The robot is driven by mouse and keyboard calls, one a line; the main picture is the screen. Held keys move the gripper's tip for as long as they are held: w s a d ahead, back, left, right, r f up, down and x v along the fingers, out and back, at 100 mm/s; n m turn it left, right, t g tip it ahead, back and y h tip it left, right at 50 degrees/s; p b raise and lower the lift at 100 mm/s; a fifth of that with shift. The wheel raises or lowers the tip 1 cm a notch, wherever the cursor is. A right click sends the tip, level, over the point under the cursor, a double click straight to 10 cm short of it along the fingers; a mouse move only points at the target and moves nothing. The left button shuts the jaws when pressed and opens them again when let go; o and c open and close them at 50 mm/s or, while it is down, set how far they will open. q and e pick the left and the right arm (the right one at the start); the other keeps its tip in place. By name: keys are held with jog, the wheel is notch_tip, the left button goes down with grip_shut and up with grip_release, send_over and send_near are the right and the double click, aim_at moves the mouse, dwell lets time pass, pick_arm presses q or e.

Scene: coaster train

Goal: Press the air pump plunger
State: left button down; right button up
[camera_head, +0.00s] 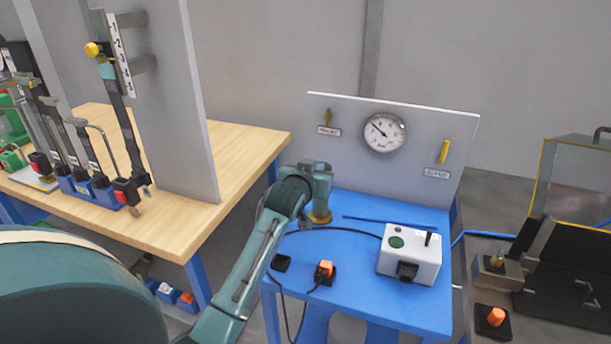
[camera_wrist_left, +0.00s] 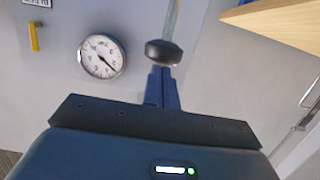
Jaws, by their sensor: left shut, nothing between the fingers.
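The air pump's plunger shows in the left wrist view as a dark round knob (camera_wrist_left: 163,52) on a thin pale rod. My left gripper (camera_wrist_left: 163,78) is shut and empty, with its fingertips at the knob; I cannot tell whether they touch it. In the head view my left gripper (camera_head: 318,180) is over a brass-coloured base (camera_head: 320,216) on the blue table (camera_head: 352,309), probably the pump's foot. The gripper and arm hide the knob and most of the pump there. My right gripper is not in view.
A grey panel with a round gauge (camera_head: 384,132) and a yellow lever (camera_head: 444,151) stands behind. A white box (camera_head: 409,255) and an orange button (camera_head: 326,268) are on the blue table, with black cables. A wooden table (camera_head: 232,160) is at left, dark machinery (camera_head: 570,270) at right.

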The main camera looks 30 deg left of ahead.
pick_arm(q)
jog(key=v, duration=0.7)
jog(key=shift+s+f+b, duration=0.15)
jog(key=shift+s+b, duration=0.15)
jog(key=shift+b, duration=0.05)
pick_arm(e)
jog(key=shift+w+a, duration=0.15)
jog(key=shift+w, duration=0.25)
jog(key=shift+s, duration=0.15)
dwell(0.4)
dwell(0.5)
pick_arm(q)
jog(key=s+d+f+m+g+h, duration=0.2)
jog(key=s+d+f+g, duration=0.4)
jog(key=s+f, duration=0.6)
jog(key=s+d+f+m+g+h, duration=0.1)
jog(key=s+d+f+g, duration=0.2)
jog(key=s, duration=0.6)
jog(key=s+d+f+m+g+h, duration=0.15)
jog(key=s+d+f, duration=0.25)
jog(key=s, duration=0.5)
jog(key=w+d+f+t+h, duration=0.1)
jog(key=w+d+f+t, duration=0.4)
jog(key=f, duration=0.4)
jog(key=shift+w+m+t+h, duration=0.35)
jog(key=shift+w, duration=0.15)
